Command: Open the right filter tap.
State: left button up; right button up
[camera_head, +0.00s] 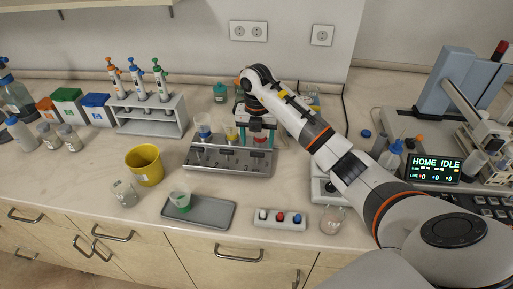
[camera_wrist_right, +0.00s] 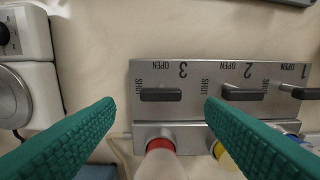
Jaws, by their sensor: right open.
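The filter manifold (camera_head: 228,160) is a grey metal block on the bench with several taps on its front. In the right wrist view its plate (camera_wrist_right: 215,72) appears upside down, numbered 3, 2, 1 from left to right. The right filter tap, number 3, has a dark lever (camera_wrist_right: 161,95) lying sideways, one end beside the SHUT mark; the OPEN mark is on another side. My right gripper (camera_head: 258,132) is over the manifold's right end, open and empty. Its green fingers (camera_wrist_right: 161,104) are on either side of the tap 3 lever, apart from it. My left gripper is out of view.
Cups with a red collar (camera_wrist_right: 160,145) and a yellow band (camera_wrist_right: 226,158) stand close behind the taps. The tap 2 lever (camera_wrist_right: 243,94) is near one finger. A grey tray (camera_head: 213,222) and a button box (camera_head: 280,219) lie in front. A white device (camera_wrist_right: 30,70) stands beside the manifold.

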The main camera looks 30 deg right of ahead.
aim_at(257, 153)
notch_tip(257, 153, down, 4)
jog(key=shift+r+p, duration=0.2)
jog(key=shift+p, duration=0.2)
jog(key=shift+f, duration=0.35)
jog(key=shift+c, duration=0.2)
jog(key=c, duration=0.9)
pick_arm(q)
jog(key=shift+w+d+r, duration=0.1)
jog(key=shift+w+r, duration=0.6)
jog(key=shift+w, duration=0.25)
pick_arm(e)
jog(key=shift+c, duration=0.2)
